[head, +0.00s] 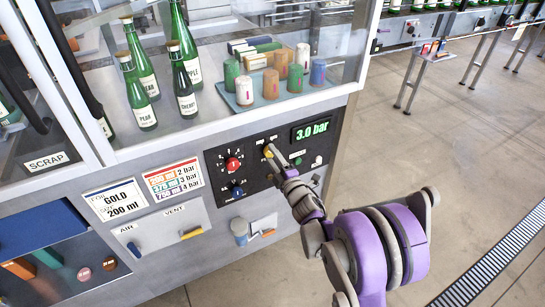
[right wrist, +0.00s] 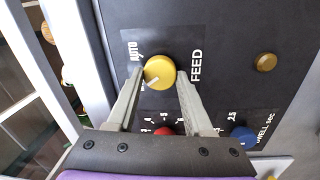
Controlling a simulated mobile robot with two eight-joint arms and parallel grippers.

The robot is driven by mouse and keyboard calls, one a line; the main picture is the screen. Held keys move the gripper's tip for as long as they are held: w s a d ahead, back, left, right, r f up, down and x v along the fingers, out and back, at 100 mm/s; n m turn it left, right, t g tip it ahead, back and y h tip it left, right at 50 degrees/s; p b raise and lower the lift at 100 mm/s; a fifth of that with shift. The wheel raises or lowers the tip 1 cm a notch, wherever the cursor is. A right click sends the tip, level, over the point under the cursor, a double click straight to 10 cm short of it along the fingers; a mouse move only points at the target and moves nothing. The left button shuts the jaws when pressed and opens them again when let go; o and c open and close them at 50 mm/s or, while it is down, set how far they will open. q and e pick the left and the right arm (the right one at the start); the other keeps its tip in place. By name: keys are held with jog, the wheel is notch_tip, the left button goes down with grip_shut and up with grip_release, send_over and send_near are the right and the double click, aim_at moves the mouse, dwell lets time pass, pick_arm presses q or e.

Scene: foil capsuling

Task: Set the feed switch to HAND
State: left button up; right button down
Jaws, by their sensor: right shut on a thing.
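The feed switch is a round yellow knob (right wrist: 160,72) on the dark control panel, with FEED printed to its right in the right wrist view. Its white pointer mark points to the lower left in that view, away from the AUTO label (right wrist: 133,50). Other lettering near the pointer is partly hidden by a finger. My right gripper (right wrist: 168,82) is shut on the yellow knob, one finger on each side. In the head view the knob (head: 268,151) shows just past the tip of my right gripper (head: 272,155). My left gripper is not in view.
A red knob (head: 233,163) and a blue knob (head: 237,191) sit left of the feed switch. A display (head: 311,130) reading 3.0 bar is above right. AIR and VENT levers (head: 192,233) are lower left. Bottles and capsules stand behind glass above.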

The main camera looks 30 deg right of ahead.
jog(key=shift+c, duration=1.5)
grip_release()
jog(key=s, duration=1)
jog(key=shift+s+f, duration=0.35)
jog(key=shift+s, duration=0.05)
